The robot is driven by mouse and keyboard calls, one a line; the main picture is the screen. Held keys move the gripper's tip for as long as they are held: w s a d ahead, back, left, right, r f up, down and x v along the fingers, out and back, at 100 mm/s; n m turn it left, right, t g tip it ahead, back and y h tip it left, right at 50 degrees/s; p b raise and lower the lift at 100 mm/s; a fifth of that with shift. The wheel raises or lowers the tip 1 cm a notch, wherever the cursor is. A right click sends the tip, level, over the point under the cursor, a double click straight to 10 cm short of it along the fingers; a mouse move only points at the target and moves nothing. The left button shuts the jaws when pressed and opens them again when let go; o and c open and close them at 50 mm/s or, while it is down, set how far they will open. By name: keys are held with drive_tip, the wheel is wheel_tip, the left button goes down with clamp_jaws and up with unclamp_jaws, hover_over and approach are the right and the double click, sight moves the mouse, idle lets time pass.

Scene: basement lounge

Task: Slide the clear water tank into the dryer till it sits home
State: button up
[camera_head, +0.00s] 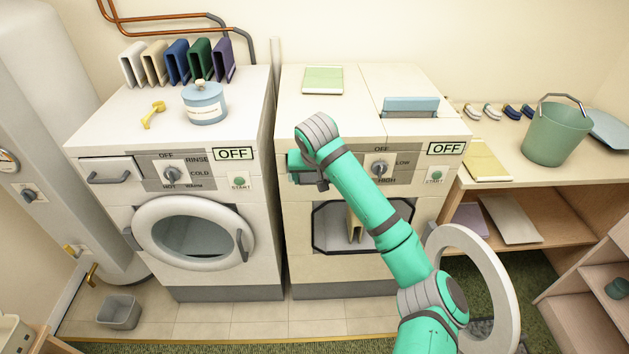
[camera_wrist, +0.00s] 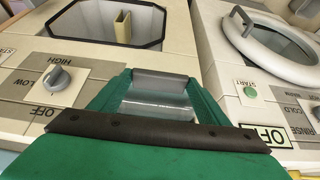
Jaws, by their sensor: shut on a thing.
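The dryer (camera_head: 297,252) is the right-hand white machine, with its round door (camera_head: 503,290) swung open to the right. My gripper (camera_head: 302,168) is at the upper left of the dryer's front, left of its dial. In the wrist view, my gripper (camera_wrist: 160,82) is shut on the clear water tank (camera_wrist: 158,108), whose see-through face and grey bar show between the green fingers. The tank is at the dryer's front panel. Its far end and the slot are hidden, so I cannot tell how deep it sits.
A tan upright piece (camera_head: 355,222) stands inside the dryer's opening. The washer (camera_head: 265,270) stands close on the left with its door shut. A blue jar (camera_head: 205,108) is on the washer. A green bucket (camera_head: 556,133) stands on the right shelf unit.

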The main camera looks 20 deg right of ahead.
drive_tip(key=shift+w+d, duration=0.25)
drive_tip(key=shift+w, duration=0.6)
drive_tip(key=shift+w+d, duration=0.25)
drive_tip(key=shift+w, duration=0.65)
drive_tip(key=shift+w+d, duration=0.25)
drive_tip(key=shift+w, duration=0.6)
drive_tip(key=shift+w, duration=0.1)
drive_tip(key=o, duration=1.7)
drive_tip(key=shift+o, duration=0.2)
